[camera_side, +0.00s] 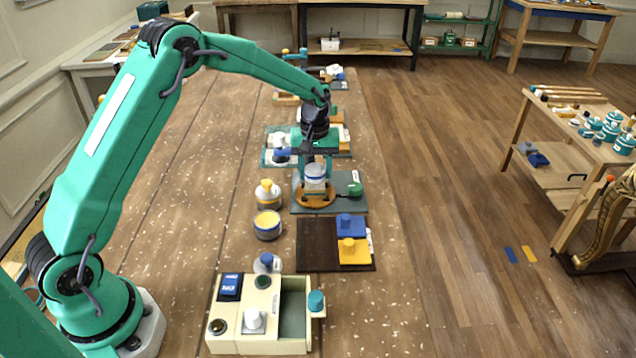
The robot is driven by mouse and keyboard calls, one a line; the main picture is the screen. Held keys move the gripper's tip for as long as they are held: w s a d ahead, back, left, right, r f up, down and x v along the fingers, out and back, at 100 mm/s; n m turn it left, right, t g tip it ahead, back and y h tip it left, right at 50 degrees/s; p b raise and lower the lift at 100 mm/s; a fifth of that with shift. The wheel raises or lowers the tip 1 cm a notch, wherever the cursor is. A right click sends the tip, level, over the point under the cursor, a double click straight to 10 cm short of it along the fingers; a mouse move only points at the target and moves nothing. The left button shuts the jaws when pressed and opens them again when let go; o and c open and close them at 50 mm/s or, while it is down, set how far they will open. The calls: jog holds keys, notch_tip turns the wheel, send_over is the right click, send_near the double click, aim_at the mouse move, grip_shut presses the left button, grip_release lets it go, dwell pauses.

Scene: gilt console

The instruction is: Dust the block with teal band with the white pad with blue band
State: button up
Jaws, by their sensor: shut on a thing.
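My gripper (316,164) points down over the grey-green board (300,206) and is shut on a white round pad with a blue band (315,177). The pad is directly above a tan wooden block (316,200) on that board. I cannot tell whether the pad touches it. A teal band on the block cannot be made out, so I cannot confirm it is the block named. The fingers hide part of the pad's top.
Jars (267,224) stand left. A cream compartment box (229,338) is nearest.

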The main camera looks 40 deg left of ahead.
aim_at(315, 189)
jog(key=shift+s+d, duration=1.45)
jog(key=shift+s, duration=0.05)
jog(key=shift+w+a, duration=1.35)
jog(key=shift+a, duration=0.15)
jog(key=shift+s+d+r, duration=0.1)
jog(key=shift+s+d, duration=1.3)
jog(key=shift+d, duration=0.05)
notch_tip(315, 189, up, 8)
jog(key=shift+f, duration=0.25)
